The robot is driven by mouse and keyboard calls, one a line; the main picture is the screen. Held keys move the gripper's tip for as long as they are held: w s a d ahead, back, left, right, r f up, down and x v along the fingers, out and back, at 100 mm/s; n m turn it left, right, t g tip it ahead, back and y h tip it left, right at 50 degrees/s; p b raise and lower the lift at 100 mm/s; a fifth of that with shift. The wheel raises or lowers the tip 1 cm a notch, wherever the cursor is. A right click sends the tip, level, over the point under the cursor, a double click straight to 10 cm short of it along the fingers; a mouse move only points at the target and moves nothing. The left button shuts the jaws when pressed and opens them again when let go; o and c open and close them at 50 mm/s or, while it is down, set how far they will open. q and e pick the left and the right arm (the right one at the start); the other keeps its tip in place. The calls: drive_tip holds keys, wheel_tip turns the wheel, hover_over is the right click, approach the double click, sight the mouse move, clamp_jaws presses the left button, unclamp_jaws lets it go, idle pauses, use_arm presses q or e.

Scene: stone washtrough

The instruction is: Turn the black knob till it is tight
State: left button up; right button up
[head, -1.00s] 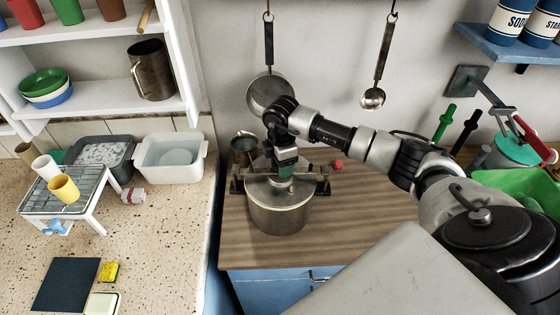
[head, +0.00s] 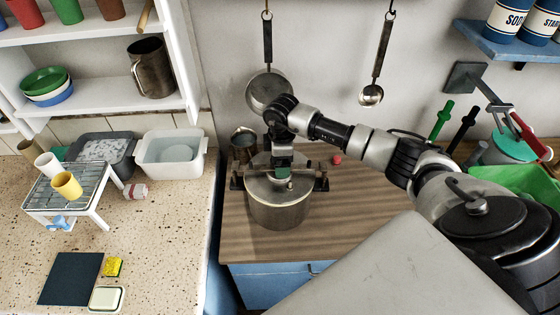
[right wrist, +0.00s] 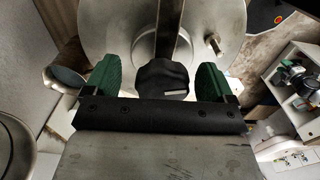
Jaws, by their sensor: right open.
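A metal pot (head: 277,212) with a lid stands on the wooden worktop, with dark clamp brackets at its left and right sides. In the right wrist view the black knob (right wrist: 163,78) sits over the middle of the pot's round lid (right wrist: 120,30), on a metal bar. It has a pale mark on its edge. My right gripper (right wrist: 160,80) is open, with one green finger on each side of the knob and a visible gap on both sides. In the head view the right gripper (head: 283,173) is above the lid and hides the knob. My left gripper is not in view.
A dark pot (head: 243,143) stands just behind the lidded pot. A pan (head: 268,92) and a ladle (head: 371,96) hang on the wall. A small red ball (head: 337,159) lies behind to the right. The wooden worktop (head: 350,215) is clear in front and right.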

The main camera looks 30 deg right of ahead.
drive_tip(key=shift+a, duration=0.2)
drive_tip(key=shift+n+b, duration=0.35)
drive_tip(key=shift+n, duration=0.35)
drive_tip(key=n+b, duration=0.2)
drive_tip(key=n, duration=0.4)
drive_tip(key=shift+f, duration=0.15)
drive_tip(key=n+b, duration=0.2)
drive_tip(key=n, duration=0.4)
drive_tip(key=shift+b, duration=0.3)
drive_tip(key=n, duration=0.2)
drive_tip(key=shift+n+b, duration=0.3)
drive_tip(key=shift+r, duration=0.2)
